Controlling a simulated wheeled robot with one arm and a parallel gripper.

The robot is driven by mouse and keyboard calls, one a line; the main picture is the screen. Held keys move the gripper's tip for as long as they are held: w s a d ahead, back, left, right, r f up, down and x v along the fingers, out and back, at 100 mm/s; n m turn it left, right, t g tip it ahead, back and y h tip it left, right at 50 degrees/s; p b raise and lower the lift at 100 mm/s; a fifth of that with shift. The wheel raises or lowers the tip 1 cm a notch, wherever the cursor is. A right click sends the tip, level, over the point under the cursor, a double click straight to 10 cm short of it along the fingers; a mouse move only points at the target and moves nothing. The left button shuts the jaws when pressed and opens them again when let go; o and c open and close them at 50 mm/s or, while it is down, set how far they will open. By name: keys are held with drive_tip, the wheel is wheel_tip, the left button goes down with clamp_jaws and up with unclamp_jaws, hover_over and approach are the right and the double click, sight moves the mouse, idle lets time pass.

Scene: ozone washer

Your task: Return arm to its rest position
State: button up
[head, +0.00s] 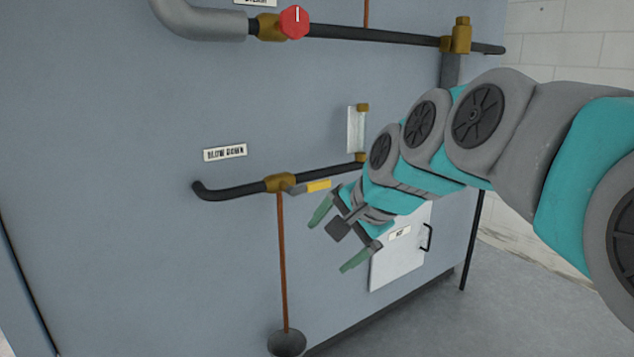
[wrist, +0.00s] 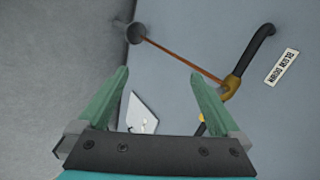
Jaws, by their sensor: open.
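My gripper (head: 336,238) is open and empty, with its two green fingers spread apart. It hangs in front of the grey-blue cabinet, below and right of the blow-down valve (head: 280,182). The valve's yellow handle (head: 318,186) points right along the pipe, just above my gripper. My arm reaches in from the right side of the head view. In the wrist view, my gripper (wrist: 158,95) has nothing between its fingers, and the brass valve (wrist: 230,86) lies beyond the right finger.
The cabinet (head: 100,120) fills the left and middle. A copper drain pipe (head: 283,260) runs down to a round floor cup (head: 287,343). A red knob (head: 294,22) is on the upper pipe. A white door panel (head: 398,262) is behind my gripper. Floor (head: 530,310) at right is clear.

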drive_tip(key=s+d+f+n+g+h, duration=0.1)
drive_tip(key=s+d+f+n+g, duration=0.1)
drive_tip(key=s+f, duration=0.5)
drive_tip(key=s+d+f+n+g+h, duration=0.2)
drive_tip(key=s+d+f, duration=0.4)
drive_tip(key=s, duration=0.6)
drive_tip(key=s+d+f+n+g+h, duration=0.1)
drive_tip(key=s+d+f+n+g, duration=0.3)
drive_tip(key=s+f, duration=0.5)
drive_tip(key=shift+s+d+f+n+h, duration=0.15)
drive_tip(key=shift+s+f+n+h, duration=0.3)
drive_tip(key=shift+s, duration=0.35)
drive_tip(key=shift+r, duration=0.1)
